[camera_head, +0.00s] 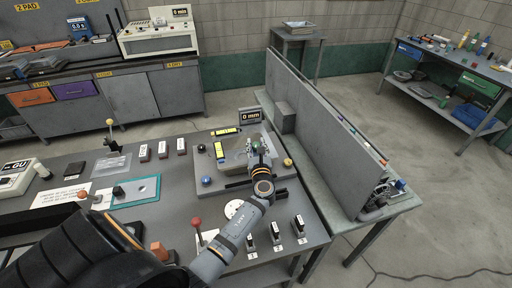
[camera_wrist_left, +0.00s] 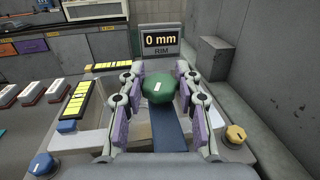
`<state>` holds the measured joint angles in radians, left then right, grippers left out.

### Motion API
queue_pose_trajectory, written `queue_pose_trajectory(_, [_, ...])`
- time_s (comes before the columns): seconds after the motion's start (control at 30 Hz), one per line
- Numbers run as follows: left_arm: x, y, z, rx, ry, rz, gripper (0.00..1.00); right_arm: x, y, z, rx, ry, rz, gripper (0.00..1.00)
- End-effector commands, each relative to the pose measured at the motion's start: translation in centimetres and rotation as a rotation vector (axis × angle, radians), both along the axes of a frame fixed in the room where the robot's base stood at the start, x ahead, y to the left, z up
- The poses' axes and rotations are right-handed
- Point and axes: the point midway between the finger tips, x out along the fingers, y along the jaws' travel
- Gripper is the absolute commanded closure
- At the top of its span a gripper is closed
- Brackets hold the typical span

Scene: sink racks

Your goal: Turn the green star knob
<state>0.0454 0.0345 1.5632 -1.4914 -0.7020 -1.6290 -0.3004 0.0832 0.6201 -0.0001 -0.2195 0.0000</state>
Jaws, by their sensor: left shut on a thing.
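The green star knob (camera_wrist_left: 158,88), with a white mark on its face, sits between the purple-padded fingers of my left gripper (camera_wrist_left: 160,95) in the left wrist view. The fingers are shut on it from both sides. In the head view my left gripper (camera_head: 259,152) reaches over the fixture at the table's far right part, and a bit of the green knob (camera_head: 256,144) shows beyond it. My right gripper is not in view.
A blue knob (camera_wrist_left: 43,164) and a yellow knob (camera_wrist_left: 236,133) flank the fixture. Yellow-marked bars (camera_wrist_left: 72,105) lie to its left. A tall grey panel (camera_head: 318,130) stands close on the right. Levers and a white dial (camera_head: 237,208) stand near my forearm.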

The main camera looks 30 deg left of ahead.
Motion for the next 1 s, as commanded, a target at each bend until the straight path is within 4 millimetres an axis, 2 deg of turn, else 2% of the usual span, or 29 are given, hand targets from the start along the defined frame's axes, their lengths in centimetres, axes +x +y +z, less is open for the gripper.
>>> queue_pose_trajectory(0.57, [0.3, -0.2, -0.7, -0.001, -0.001, 0.536, 0.98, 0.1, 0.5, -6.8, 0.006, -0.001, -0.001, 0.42])
queue_pose_trajectory(0.77, [0.3, -0.2, -0.9, -0.001, -0.001, 0.725, 0.98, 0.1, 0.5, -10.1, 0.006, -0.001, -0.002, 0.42])
queue_pose_trajectory(1.0, [0.3, -0.1, -1.1, -0.001, 0.0, 0.935, 0.98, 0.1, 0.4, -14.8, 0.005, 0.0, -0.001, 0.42])
